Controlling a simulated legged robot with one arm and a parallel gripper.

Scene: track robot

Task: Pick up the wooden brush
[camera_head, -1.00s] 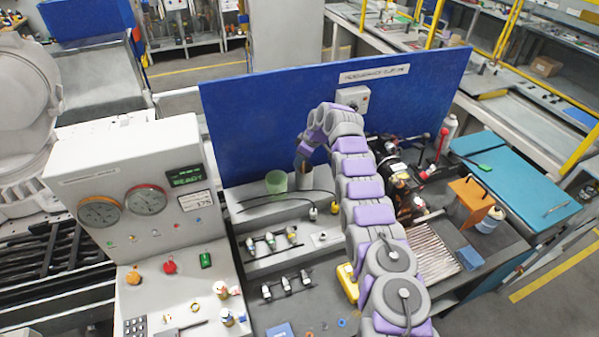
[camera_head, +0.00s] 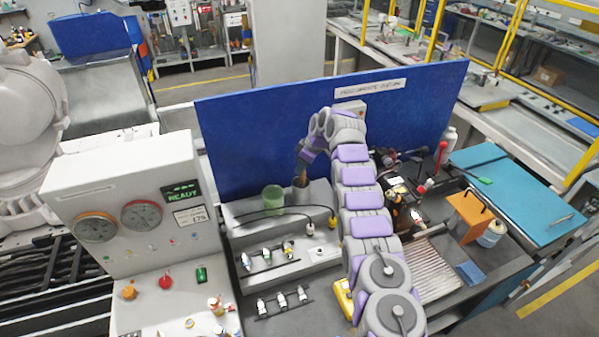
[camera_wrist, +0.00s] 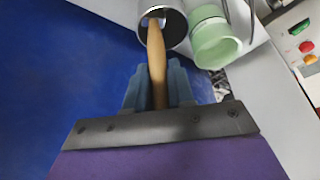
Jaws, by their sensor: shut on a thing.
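The wooden brush shows in the wrist view as a tan handle (camera_wrist: 157,65). Its far end reaches into the mouth of a grey metal cup (camera_wrist: 172,32), and its bristles cannot be made out. My gripper (camera_wrist: 158,88) is shut on the handle, with its blue-grey fingers on both sides. In the head view my gripper (camera_head: 302,158) is above the grey cup (camera_head: 301,194), pointing down, and a small part of the brush (camera_head: 301,178) shows between them.
A green translucent cup (camera_head: 273,197) stands just left of the grey cup. A blue panel (camera_head: 250,130) rises close behind. The control console (camera_head: 125,200) is at left. Black cables (camera_head: 270,217) and small fittings lie in front. Machinery (camera_head: 400,195) is right of my arm.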

